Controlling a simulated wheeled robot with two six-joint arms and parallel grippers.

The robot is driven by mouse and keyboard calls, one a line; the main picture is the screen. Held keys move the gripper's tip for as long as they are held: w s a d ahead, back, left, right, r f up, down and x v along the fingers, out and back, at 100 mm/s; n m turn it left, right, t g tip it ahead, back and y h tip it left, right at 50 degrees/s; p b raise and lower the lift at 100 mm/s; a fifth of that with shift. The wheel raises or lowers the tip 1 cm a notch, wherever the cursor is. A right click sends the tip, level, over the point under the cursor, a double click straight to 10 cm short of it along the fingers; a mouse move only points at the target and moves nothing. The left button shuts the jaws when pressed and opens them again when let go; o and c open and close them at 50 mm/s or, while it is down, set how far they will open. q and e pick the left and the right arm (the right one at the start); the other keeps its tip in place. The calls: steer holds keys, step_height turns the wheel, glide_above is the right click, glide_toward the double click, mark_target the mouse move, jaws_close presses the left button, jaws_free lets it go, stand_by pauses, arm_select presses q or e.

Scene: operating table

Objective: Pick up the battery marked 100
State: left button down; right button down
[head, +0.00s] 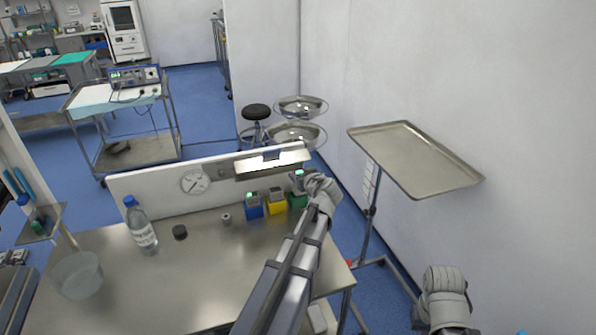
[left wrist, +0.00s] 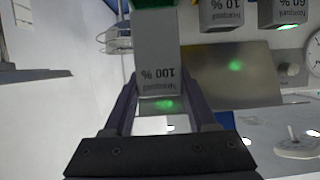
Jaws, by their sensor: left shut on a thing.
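The battery marked 100 % (left wrist: 158,60) is a light grey block with a green light on its end, between the two fingers of my left gripper (left wrist: 165,108) in the left wrist view. The gripper is shut on it. In the head view this battery (head: 297,180) shows over the green holder (head: 297,202), with my left gripper (head: 306,181) at its right side. The green holder (left wrist: 155,3) shows at the battery's far end; whether they still touch is unclear. The batteries marked 10 % (left wrist: 222,12) and 60 % (left wrist: 288,12) stand beside it. My right gripper's jaws are not visible.
Yellow (head: 277,207) and blue (head: 253,210) holders stand left of the green one, in front of a white panel (head: 165,190) with a gauge. A bottle (head: 142,230), a dark puck (head: 180,232) and a glass bowl (head: 78,275) are further left. An empty tray stand (head: 415,155) is right.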

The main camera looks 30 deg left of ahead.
arm_select(q)
steer(key=s+d, duration=1)
steer(key=d, duration=0.1)
steer(key=shift+d, duration=0.35)
